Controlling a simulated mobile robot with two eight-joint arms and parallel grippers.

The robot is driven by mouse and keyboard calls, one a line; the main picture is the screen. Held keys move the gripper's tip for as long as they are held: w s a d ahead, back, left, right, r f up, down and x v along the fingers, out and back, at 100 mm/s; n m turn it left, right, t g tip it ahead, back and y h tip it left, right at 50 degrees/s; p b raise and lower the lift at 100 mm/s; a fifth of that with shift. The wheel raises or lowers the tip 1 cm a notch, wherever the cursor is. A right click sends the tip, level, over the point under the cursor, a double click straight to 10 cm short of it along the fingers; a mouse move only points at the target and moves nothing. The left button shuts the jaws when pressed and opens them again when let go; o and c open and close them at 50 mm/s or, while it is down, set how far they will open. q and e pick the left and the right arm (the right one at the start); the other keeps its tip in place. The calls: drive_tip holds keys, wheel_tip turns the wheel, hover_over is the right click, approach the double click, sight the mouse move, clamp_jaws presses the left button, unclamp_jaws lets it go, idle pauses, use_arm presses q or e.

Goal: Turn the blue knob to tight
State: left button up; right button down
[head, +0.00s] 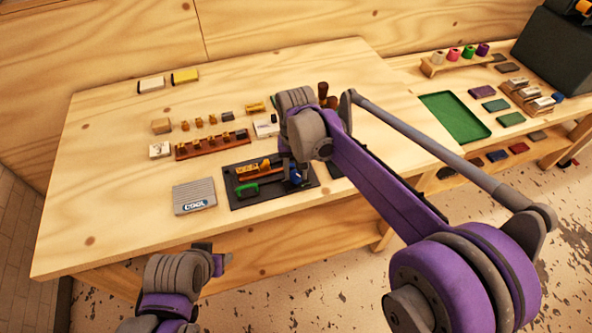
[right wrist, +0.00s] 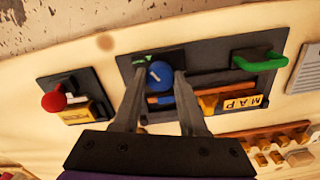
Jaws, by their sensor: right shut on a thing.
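The blue knob (right wrist: 159,73) sits on a dark board (head: 238,203) near the front of the table. It has a pale mark on its top, and a green patch shows on the board beside it in the right wrist view. My right gripper (right wrist: 159,75) is shut on the knob, one finger on each side. In the head view the knob (head: 295,178) is partly hidden by my right gripper (head: 293,168). My left gripper (head: 215,256) hangs in front of the table's front edge, away from the board; whether it is open is unclear.
The table's front left is clear.

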sight(296, 174)
drive_tip(key=shift+c, duration=2.2)
unclamp_jaws()
drive_tip(key=shift+r, duration=0.1)
wheel_tip(296, 174, up, 11)
drive_tip(key=shift+p, duration=0.35)
drive_tip(key=s+d+f+t, duration=0.2)
drive_tip(key=s+d+f, duration=0.4)
drive_tip(key=s+d, duration=0.2)
drive_tip(key=s+d+f+t, duration=0.3)
drive_tip(key=s+d+f, duration=0.3)
drive_tip(key=s+d, duration=0.3)
drive_tip(key=s, duration=0.4)
drive_tip(key=shift+s+d+f, duration=0.2)
drive_tip(key=shift+s+f, duration=0.05)
